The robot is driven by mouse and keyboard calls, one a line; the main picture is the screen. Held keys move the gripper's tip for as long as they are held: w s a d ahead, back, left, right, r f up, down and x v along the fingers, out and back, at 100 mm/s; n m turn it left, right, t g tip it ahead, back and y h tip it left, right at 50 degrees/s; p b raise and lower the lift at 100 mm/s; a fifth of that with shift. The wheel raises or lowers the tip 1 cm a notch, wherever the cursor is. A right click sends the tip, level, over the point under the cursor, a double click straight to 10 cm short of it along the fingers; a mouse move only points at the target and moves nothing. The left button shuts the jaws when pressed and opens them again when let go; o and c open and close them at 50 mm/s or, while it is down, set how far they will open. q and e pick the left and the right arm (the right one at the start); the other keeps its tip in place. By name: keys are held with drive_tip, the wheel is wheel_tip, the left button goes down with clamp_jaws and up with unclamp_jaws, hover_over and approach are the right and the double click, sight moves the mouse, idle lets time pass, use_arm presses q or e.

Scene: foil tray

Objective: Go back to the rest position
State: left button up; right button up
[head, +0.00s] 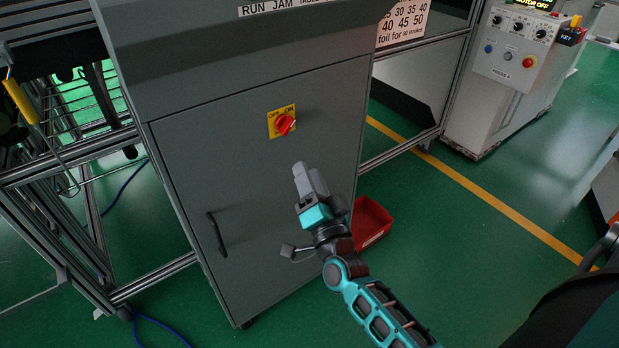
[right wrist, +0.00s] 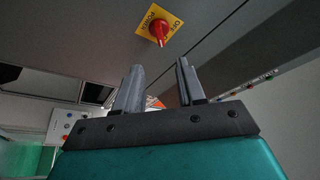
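My right gripper (head: 307,172) is raised in front of the grey cabinet door (head: 225,150), a little below and right of the red rotary switch (head: 285,125) on its yellow plate. In the right wrist view the two fingers of my right gripper (right wrist: 160,66) stand apart with nothing between them. The red switch (right wrist: 158,30) shows beyond the fingertips there, apart from them. My left gripper is not in view.
A red bin (head: 372,222) sits on the green floor beside the cabinet, partly behind my right arm. A black door handle (head: 216,234) is at lower left. A metal frame (head: 60,240) stands left. A white control cabinet (head: 505,85) stands at back right.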

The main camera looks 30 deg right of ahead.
idle(0.4)
drive_tip(key=s+a+f+n+g+y, duration=0.2)
drive_tip(key=s+a+f+n+g, duration=0.2)
drive_tip(key=s+f+n, duration=0.3)
drive_tip(key=s+a+f+n+g+y, duration=0.3)
drive_tip(key=s+f+n+g, duration=0.2)
drive_tip(key=s+f+n, duration=0.2)
drive_tip(key=s+f, duration=0.2)
drive_tip(key=s, duration=0.1)
drive_tip(key=shift+s+a+f+g+y, duration=0.2)
drive_tip(key=shift+a+g+y, duration=0.1)
drive_tip(key=shift+a+g, duration=0.1)
drive_tip(key=shift+r, duration=0.1)
drive_tip(key=shift+c, duration=0.4)
